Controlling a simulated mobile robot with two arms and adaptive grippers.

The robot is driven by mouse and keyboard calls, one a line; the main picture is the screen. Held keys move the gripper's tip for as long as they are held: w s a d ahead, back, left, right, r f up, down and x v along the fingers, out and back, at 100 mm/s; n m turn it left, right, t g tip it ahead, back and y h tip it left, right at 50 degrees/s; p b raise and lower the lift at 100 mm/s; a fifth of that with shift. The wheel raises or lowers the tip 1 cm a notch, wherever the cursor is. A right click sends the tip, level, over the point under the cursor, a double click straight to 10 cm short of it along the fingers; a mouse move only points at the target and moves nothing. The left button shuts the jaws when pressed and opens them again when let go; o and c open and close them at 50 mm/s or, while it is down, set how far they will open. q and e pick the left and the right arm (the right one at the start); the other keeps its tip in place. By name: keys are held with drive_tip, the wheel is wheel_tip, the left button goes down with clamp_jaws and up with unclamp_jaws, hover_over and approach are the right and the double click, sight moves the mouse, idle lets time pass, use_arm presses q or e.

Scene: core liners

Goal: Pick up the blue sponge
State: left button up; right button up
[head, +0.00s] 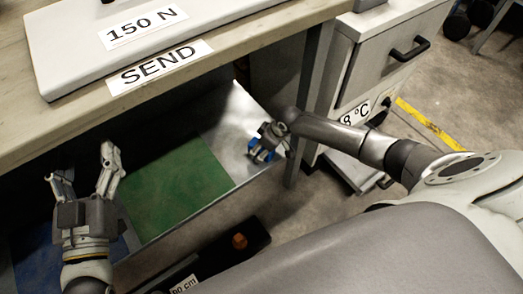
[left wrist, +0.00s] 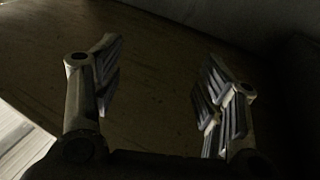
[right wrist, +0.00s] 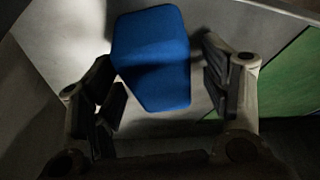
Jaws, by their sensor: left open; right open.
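The blue sponge (right wrist: 152,62) lies on the bare grey metal part of the shelf under the bench. In the right wrist view it sits between and just beyond the fingers of my right gripper (right wrist: 165,100), which is open. In the head view only a little blue of the sponge (head: 262,154) shows, as my right gripper (head: 270,142) covers most of it. I cannot tell whether the fingers touch it. My left gripper (head: 85,172) is open and empty at the left, near the bench's front edge. It also shows open in the left wrist view (left wrist: 160,95).
The shelf has a green area (head: 175,192) and a blue area (head: 50,262) left of the metal part (head: 232,118). The bench top (head: 190,75) overhangs it. A drawer cabinet (head: 385,65) stands at the right. A dark tray (head: 215,262) holding a small brown object is below.

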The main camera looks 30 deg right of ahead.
drive_tip(key=shift+w+f, duration=0.1)
drive_tip(key=shift+f, duration=0.1)
use_arm(q)
drive_tip(key=shift+s+r+t, duration=0.1)
drive_tip(key=shift+r+t, duration=0.3)
drive_tip(key=shift+r, duration=0.15)
use_arm(e)
drive_tip(key=shift+c, duration=0.2)
drive_tip(key=c, duration=1.1)
use_arm(q)
drive_tip(key=shift+f, duration=0.15)
use_arm(e)
drive_tip(key=shift+r, duration=0.1)
drive_tip(key=shift+c, duration=0.2)
